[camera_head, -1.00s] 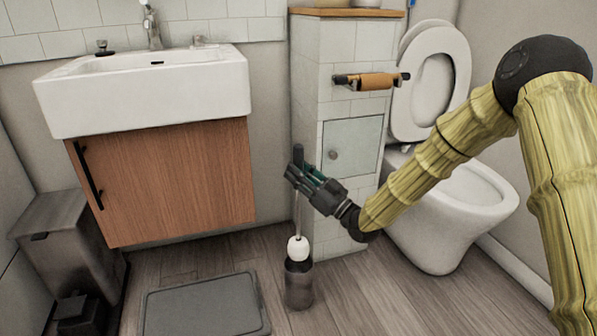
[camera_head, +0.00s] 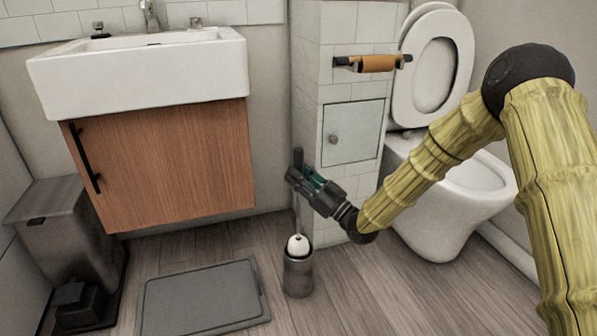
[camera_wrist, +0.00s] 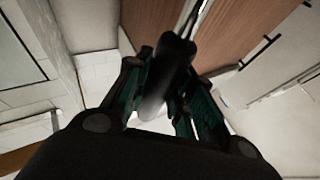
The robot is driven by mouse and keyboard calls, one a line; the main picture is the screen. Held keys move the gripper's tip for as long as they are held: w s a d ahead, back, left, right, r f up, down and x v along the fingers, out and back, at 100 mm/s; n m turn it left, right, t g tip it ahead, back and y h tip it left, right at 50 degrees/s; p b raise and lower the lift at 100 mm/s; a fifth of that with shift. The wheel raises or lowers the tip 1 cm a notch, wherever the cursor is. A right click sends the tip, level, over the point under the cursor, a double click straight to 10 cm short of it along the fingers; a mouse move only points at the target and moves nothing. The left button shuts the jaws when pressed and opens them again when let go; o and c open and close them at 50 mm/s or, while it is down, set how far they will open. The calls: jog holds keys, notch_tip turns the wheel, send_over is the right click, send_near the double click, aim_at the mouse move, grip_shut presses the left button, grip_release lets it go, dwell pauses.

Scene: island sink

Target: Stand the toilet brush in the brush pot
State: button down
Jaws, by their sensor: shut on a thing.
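The toilet brush (camera_head: 298,245) is upright, with a thin handle rising from a white head. My gripper (camera_head: 299,177) is shut on the dark grip at the top of its handle. The grip also shows between the fingers in the wrist view (camera_wrist: 165,75). The brush pot (camera_head: 298,276) is a dark cylinder standing on the floor directly below. The white head is partly inside the pot, with its rounded top showing at the rim. Whether it touches the pot's bottom is hidden.
A tiled pillar (camera_head: 345,118) with a roll holder (camera_head: 372,63) stands close behind my gripper. The toilet (camera_head: 450,200) is to the right. A wooden vanity (camera_head: 165,165) with a white sink, a bin (camera_head: 68,235) and a grey mat (camera_head: 203,298) are to the left.

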notch_tip(320, 180, down, 9)
jog(key=b, duration=0.3)
jog(key=shift+r, duration=0.2)
dwell(0.8)
jog(key=shift+s, duration=0.15)
jog(key=c, duration=1.1)
grip_release()
jog(key=shift+f, duration=0.25)
jog(key=shift+c, duration=0.2)
jog(key=shift+r, duration=0.25)
jog(key=v, duration=1.2)
